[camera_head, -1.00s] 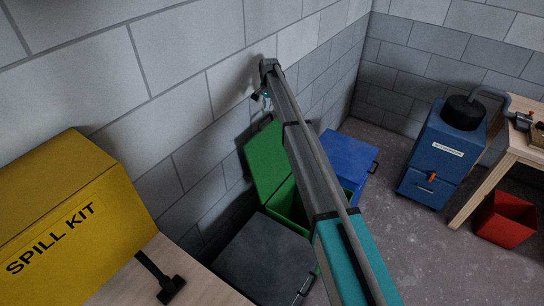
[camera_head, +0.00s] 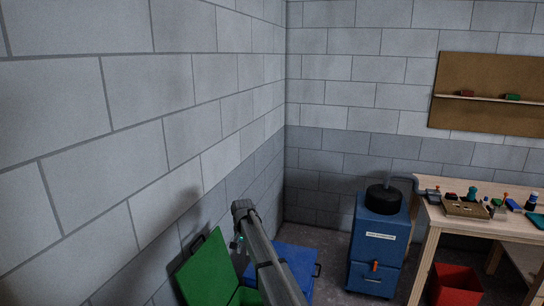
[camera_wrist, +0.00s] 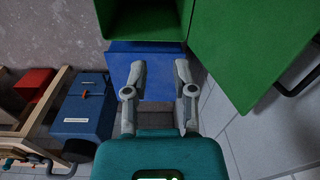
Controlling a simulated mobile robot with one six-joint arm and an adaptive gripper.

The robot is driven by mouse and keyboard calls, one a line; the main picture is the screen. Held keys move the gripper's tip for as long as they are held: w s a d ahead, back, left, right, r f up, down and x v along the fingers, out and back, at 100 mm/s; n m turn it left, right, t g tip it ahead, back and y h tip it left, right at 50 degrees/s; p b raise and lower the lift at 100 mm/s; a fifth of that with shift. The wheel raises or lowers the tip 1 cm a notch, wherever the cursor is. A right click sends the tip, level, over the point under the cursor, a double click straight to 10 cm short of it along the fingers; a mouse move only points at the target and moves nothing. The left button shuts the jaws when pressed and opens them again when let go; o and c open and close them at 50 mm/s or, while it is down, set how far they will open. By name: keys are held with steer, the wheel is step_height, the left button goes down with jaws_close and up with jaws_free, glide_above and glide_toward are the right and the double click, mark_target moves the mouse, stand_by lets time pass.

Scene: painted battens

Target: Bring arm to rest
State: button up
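My arm reaches from the bottom of the head view toward the block wall, with its end (camera_head: 240,240) small and partly hidden there. In the wrist view my gripper (camera_wrist: 160,66) has its two grey fingers spread apart, with nothing between them. Behind the fingers lie a blue bin (camera_wrist: 121,68) and the open green bin (camera_wrist: 146,22). The raised green lid (camera_head: 203,268) is left of my arm in the head view, and the blue bin's lid (camera_head: 297,260) is right of it.
A blue cabinet (camera_head: 374,249) with a black round top stands beside a wooden workbench (camera_head: 478,224) bearing a tray and small items. A red bin (camera_head: 455,284) is under the bench. A brown board (camera_head: 487,82) with a shelf hangs above. The block wall is close on the left.

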steer(key=s+d+f+n+b, duration=0.1)
steer(key=s+d+f+b, duration=0.1)
steer(key=s+d, duration=1.2)
steer(key=s+d+f+n+b, duration=0.1)
steer(key=s+d+f+b, duration=0.1)
steer(key=s+d, duration=1.2)
steer(key=s, duration=0.6)
steer(key=shift+s+d+f, duration=0.2)
steer(key=shift+s+f, duration=0.05)
steer(key=shift+s, duration=0.05)
